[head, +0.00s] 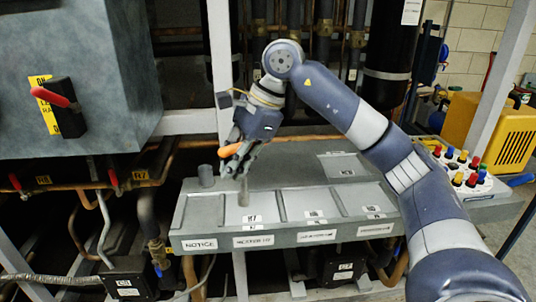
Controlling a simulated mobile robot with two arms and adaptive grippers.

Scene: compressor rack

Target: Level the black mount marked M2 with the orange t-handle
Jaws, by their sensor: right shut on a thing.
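My right gripper (239,158) reaches in from the right, pointing down over the left part of the grey tray (300,226). It is shut on the orange t-handle (230,150), whose orange grip shows at the fingers. A grey shaft below the fingers points down into a tray compartment; I cannot tell whether its tip touches the tray. One black mount (126,282) with a white label sits low at the left. Another black mount (343,268) sits under the tray, partly hidden by it. Their labels are too small to read, so I cannot tell which is M2. My left gripper is not in view.
A grey cabinet with a red-handled switch (62,100) stands at the left. Copper pipes and red valve handles (112,178) run below it. A white block with coloured caps (462,168) and a yellow machine (476,126) are at the right. Rack posts stand behind the tray.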

